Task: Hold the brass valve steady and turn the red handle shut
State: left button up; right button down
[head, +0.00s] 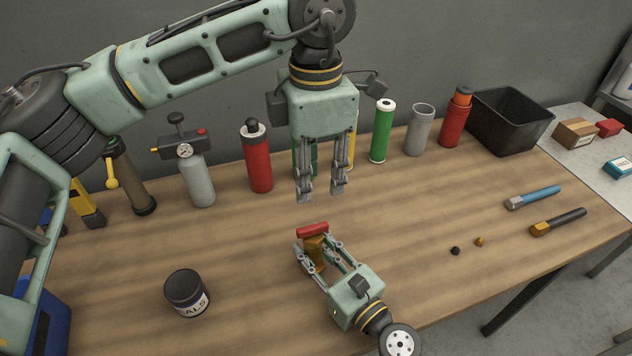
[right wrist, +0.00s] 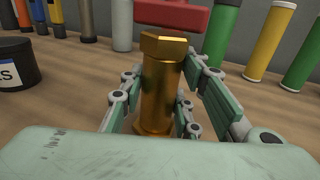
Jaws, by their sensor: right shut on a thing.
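The brass valve (head: 314,250) stands upright near the middle of the workbench, with its red handle (head: 313,230) on top. In the right wrist view the valve body (right wrist: 163,85) is between my right gripper's fingers, and the red handle (right wrist: 172,14) is cut off by the top edge. My right gripper (head: 318,255) is shut on the brass valve. My left gripper (head: 322,194) hangs above and behind the valve, fingers pointing down, apart with a gap between them. It is empty and clear of the red handle.
A black jar (head: 186,292) stands at the left front. Several bottles and cylinders, including a red bottle (head: 257,160), line the back. A black bin (head: 507,120) stands at the back right. Two small caps and two tools, one blue (head: 534,197), lie at the right.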

jog(key=c, duration=1.2)
grip_release()
